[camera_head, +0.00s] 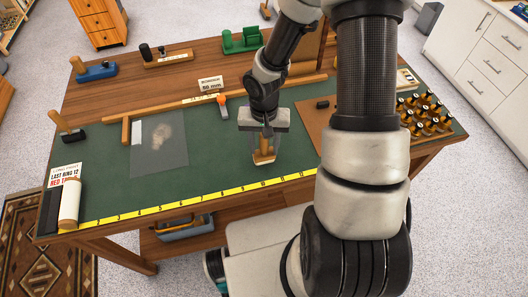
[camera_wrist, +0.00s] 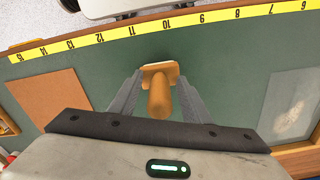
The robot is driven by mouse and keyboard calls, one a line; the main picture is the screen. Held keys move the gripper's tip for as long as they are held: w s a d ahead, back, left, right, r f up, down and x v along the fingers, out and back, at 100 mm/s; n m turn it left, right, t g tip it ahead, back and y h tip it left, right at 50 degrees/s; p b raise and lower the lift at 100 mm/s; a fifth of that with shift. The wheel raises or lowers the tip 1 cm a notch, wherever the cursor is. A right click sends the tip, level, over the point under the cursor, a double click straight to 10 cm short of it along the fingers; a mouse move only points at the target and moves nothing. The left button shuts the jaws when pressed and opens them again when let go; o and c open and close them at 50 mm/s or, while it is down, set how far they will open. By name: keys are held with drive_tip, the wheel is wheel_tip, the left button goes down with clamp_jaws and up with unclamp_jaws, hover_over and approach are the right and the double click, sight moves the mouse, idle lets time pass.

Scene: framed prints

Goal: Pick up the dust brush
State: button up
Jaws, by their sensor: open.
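A light wooden piece with an upright rounded handle and a wider flat block, which looks like the dust brush (camera_head: 264,158), stands on the green mat near the yellow measuring strip. In the wrist view the brush (camera_wrist: 160,97) shows its handle toward the camera and its block beyond. My gripper (camera_head: 264,142) points down over it. In the wrist view the open fingers of my gripper (camera_wrist: 160,76) lie on either side of the handle, with a visible gap each side. I cannot tell how far down the fingers reach. Bristles are not clear.
A yellow measuring strip (camera_head: 200,198) runs along the near edge of the green mat (camera_head: 225,165). A grey translucent sheet (camera_head: 160,150) with a pale smudge lies left. Several black-and-gold pieces (camera_head: 425,112) stand right. A wooden-handled tool (camera_head: 66,128) stands far left. Mat around the brush is clear.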

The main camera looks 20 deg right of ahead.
clamp_jaws()
